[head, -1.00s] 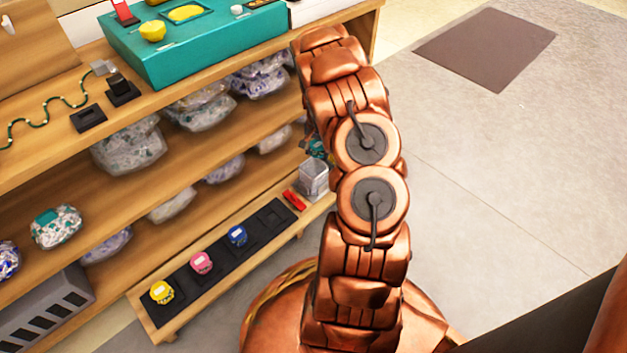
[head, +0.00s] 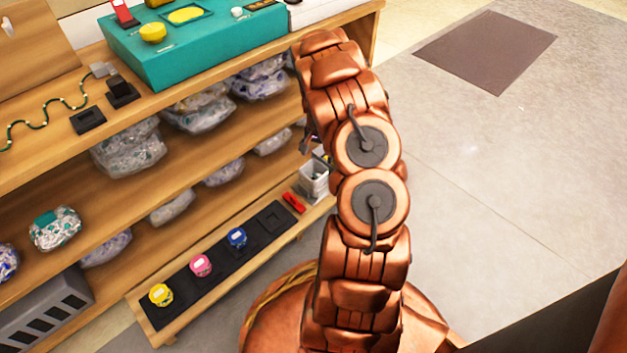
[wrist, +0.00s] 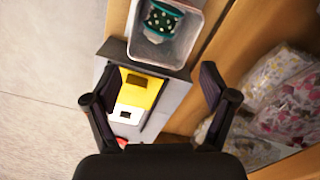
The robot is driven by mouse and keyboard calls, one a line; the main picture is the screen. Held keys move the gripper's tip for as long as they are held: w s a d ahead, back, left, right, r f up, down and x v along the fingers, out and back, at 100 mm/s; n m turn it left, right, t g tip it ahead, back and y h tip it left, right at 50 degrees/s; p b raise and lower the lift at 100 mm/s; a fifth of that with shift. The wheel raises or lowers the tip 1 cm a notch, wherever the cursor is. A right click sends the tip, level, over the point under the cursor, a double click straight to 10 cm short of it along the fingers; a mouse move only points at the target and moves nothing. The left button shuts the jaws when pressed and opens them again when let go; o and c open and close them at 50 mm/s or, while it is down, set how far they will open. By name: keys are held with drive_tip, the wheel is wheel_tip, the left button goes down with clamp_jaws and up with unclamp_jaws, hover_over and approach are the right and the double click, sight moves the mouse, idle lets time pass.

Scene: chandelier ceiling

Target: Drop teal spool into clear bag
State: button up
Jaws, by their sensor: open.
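The teal spool (wrist: 163,20), teal with pale dots, shows at the top of the wrist view inside a clear, open-topped container (wrist: 188,57). This looks more like a clear box or bag with upright sides; it also shows in the head view (head: 314,183) at the right end of the low shelf. I cannot make out the spool in the head view. My gripper (wrist: 156,80) is open, with nothing held between its fingers, and is apart from the spool. In the head view my arm mostly hides it.
Beyond my fingers lie a yellow block (wrist: 138,90) and a white piece (wrist: 127,114). Yellow, pink and blue spools (head: 237,237) sit on a dark strip, with a red item (head: 293,202) near the container. Bagged goods fill the shelves.

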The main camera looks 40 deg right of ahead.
wheel_tip(320, 180, up, 12)
idle(0.6)
drive_tip(key=s+a+r+n+p, duration=0.25)
drive_tip(key=a+r+p, duration=0.55)
drive_tip(key=r, duration=0.5)
drive_tip(key=s+a+r+n+p, duration=0.2)
drive_tip(key=s+a+r+p, duration=0.2)
drive_tip(key=a+r+p, duration=0.65)
drive_tip(key=s+a+r+n+p, duration=0.25)
drive_tip(key=a+r+p, duration=0.2)
drive_tip(key=r, duration=1.05)
drive_tip(key=s+a+r+n+g+p, duration=0.1)
drive_tip(key=s+a+r+n+p, duration=0.2)
drive_tip(key=s+a+r+p, duration=0.4)
drive_tip(key=s+a+r+n+p, duration=0.3)
drive_tip(key=s+a+r+p, duration=0.4)
drive_tip(key=s+r+p, duration=0.7)
drive_tip(key=shift+a+r+n+g, duration=0.2)
drive_tip(key=shift+r+n+g, duration=0.2)
drive_tip(key=shift+r, duration=0.5)
